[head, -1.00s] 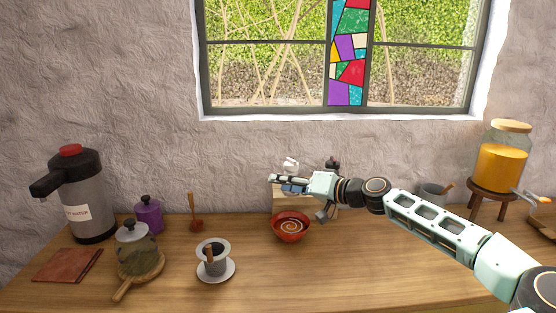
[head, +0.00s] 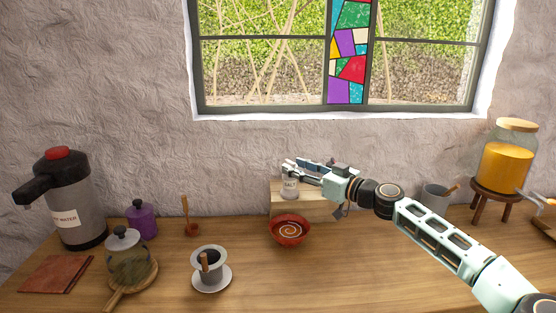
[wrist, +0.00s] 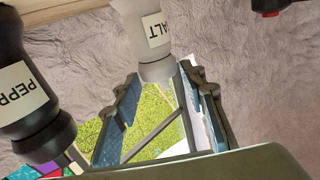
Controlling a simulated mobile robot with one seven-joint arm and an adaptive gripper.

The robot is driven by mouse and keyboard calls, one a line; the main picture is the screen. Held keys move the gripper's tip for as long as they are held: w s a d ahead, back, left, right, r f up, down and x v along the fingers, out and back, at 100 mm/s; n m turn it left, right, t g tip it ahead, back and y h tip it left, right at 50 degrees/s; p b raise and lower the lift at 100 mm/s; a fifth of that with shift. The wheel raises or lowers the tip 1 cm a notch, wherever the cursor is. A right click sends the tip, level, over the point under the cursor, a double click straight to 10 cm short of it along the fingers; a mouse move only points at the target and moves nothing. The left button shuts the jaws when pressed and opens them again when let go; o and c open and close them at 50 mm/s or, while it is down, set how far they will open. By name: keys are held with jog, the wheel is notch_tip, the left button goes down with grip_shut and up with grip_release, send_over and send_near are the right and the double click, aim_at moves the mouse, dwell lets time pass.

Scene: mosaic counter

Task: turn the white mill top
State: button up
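The white salt mill (head: 290,187) stands upright on the wooden block behind the red bowl, its SALT label facing me. In the wrist view the salt mill (wrist: 148,32) appears upside down, with its white top end (wrist: 157,70) at the opening between my fingertips. My gripper (head: 290,166) is at the height of the mill's top, with fingers apart on either side of it. In the wrist view my gripper (wrist: 159,76) is open, with a gap visible between fingers and mill; I cannot tell whether either finger touches. The head view mostly hides the top behind the fingers.
A dark pepper mill (wrist: 30,95) stands close beside the salt mill; my gripper hides it in the head view. The wooden block (head: 310,206) bears the mills. A red bowl (head: 289,231) sits in front.

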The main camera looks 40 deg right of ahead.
aim_at(285, 163)
jog(key=p+x, duration=0.1)
jog(key=x, duration=0.7)
grip_shut()
